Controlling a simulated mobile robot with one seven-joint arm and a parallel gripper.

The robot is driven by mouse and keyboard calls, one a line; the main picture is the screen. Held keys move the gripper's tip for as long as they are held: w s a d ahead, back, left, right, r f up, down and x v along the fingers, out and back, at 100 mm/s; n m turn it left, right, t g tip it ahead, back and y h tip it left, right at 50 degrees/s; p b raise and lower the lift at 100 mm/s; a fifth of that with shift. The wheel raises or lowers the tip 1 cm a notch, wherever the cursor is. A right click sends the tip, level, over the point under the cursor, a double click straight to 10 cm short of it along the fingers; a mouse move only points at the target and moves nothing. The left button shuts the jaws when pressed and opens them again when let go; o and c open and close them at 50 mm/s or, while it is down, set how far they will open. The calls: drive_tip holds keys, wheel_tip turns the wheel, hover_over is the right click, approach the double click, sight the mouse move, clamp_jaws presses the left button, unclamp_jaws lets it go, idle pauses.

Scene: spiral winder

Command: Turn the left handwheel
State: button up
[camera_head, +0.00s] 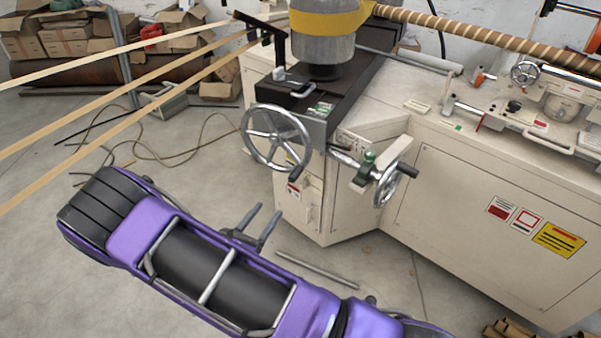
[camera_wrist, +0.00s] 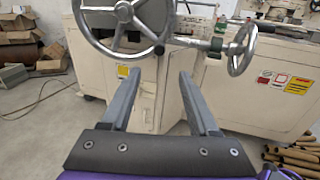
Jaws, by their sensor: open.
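The left handwheel (camera_head: 249,134) is a silver spoked wheel with a dark handle at its lower right, on the front of the machine. In the wrist view the left handwheel (camera_wrist: 92,36) is at the top, partly cut off by the frame edge. My gripper (camera_head: 262,219) is below and in front of it, apart from it. In the wrist view my gripper (camera_wrist: 159,72) has two grey fingers spread wide, with nothing between them. A smaller handwheel (camera_head: 377,190) is to the right; it also shows in the wrist view (camera_wrist: 231,61).
The beige machine cabinet (camera_head: 460,220) fills the right side. Pale strips (camera_head: 130,73) run across the upper left. A loose rod (camera_head: 318,270) lies on the floor. Boxes (camera_head: 65,38) stand at the back left. Brown tubes (camera_wrist: 296,153) lie at the lower right.

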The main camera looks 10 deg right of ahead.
sight(291, 179)
drive_tip(key=x, duration=1.7)
drive_tip(key=shift+b, duration=0.35)
drive_tip(key=shift+a, duration=0.1)
clamp_jaws()
idle(0.4)
